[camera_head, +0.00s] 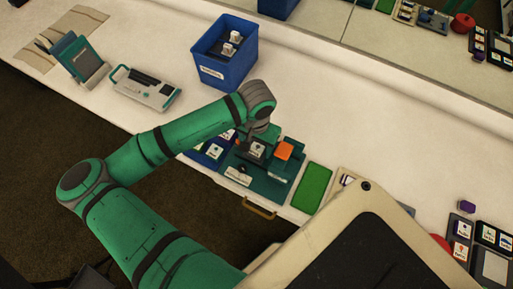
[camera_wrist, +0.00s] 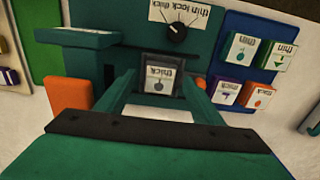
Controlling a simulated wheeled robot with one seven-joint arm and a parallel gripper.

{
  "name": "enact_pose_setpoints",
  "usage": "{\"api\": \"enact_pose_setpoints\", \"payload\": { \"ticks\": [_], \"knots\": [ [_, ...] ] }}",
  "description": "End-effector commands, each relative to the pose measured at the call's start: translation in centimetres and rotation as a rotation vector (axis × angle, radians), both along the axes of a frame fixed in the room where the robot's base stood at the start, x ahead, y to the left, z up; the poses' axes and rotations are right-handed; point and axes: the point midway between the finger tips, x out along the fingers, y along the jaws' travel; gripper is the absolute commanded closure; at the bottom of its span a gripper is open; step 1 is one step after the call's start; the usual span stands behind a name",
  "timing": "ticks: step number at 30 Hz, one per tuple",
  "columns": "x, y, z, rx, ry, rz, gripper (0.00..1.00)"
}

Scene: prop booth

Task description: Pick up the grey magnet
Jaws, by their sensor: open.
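A dark grey block with a white label reading "thick", which looks like the grey magnet (camera_wrist: 158,78), sits on the dark green device (camera_wrist: 125,58). In the head view the labelled block (camera_head: 257,150) shows just below the end of my arm. My gripper (camera_wrist: 159,92) is open, with one green finger to each side of the block in the wrist view. I cannot tell whether the fingers touch it. In the head view my gripper (camera_head: 260,134) is partly hidden by my own wrist.
A dial marked "thin lock thick" (camera_wrist: 177,32) is on the device. An orange block (camera_head: 284,150) stands beside the grey one. A blue tray (camera_wrist: 238,20) holds several labelled tiles. A green mat (camera_head: 313,188) lies to the right, and a blue bin (camera_head: 222,72) stands behind.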

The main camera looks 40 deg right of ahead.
Motion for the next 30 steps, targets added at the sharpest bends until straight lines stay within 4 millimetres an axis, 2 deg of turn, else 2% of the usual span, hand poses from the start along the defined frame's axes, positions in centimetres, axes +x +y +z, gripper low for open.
{"api": "enact_pose_setpoints", "payload": {
  "ticks": [5, 9, 11, 13, 14, 22, 30],
  "knots": [
    [0.0, 0.0, 0.0, 0.000, 0.000, 0.000, 0.39],
    [0.0, 0.0, 0.0, 0.000, 0.000, 0.000, 0.73],
    [0.0, 0.0, 0.0, 0.000, 0.000, 0.000, 0.84],
    [0.0, 0.0, 0.0, 0.000, 0.000, 0.000, 0.84],
    [0.0, 0.0, 0.0, 0.000, 0.000, 0.000, 0.88],
    [0.0, -0.1, 0.8, -0.002, 0.000, 0.000, 0.88],
    [0.0, -0.1, 5.5, -0.003, -0.002, -0.001, 0.88]
  ]
}}
